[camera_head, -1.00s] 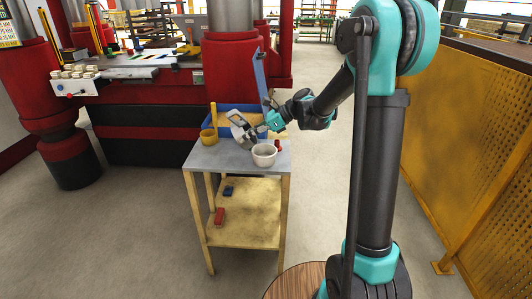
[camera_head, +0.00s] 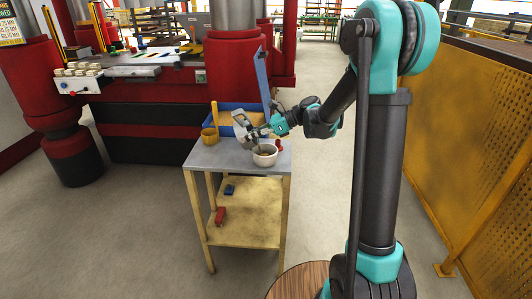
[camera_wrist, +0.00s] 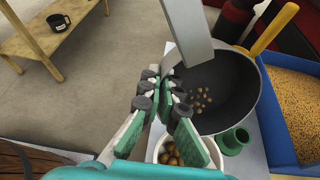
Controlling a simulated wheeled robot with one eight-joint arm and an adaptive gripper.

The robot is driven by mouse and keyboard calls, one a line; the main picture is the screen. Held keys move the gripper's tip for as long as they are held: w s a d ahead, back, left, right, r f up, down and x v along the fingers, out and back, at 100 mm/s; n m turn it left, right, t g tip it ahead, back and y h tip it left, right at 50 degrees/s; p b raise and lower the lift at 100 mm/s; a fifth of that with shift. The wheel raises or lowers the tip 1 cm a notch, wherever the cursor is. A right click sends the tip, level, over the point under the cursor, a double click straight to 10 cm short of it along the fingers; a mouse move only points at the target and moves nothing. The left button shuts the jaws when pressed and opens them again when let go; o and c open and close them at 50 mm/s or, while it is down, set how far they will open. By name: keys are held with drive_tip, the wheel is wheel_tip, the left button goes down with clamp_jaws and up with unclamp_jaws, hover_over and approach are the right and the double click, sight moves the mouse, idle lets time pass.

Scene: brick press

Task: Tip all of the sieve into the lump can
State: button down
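My gripper (camera_wrist: 160,100) is closed around the grey handle of the sieve (camera_wrist: 215,85). The sieve is a dark round pan with a grey rim, and several small brown lumps lie inside it. In the head view the sieve (camera_head: 241,124) is tilted steeply above the table, beside and over the white lump can (camera_head: 265,158). The can stands upright on the grey table top. In the wrist view the can (camera_wrist: 160,148) is partly hidden behind my gripper's fingers, and brown lumps show inside it.
A blue crate of grain (camera_wrist: 270,110) stands beside the sieve. A lower shelf (camera_head: 245,218) holds small items. A yellow perforated fence (camera_head: 470,150) stands right.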

drive_tip(key=shift+d+r+y, duration=0.2)
drive_tip(key=shift+d+y, duration=0.2)
drive_tip(key=shift+y, duration=0.3)
idle(0.4)
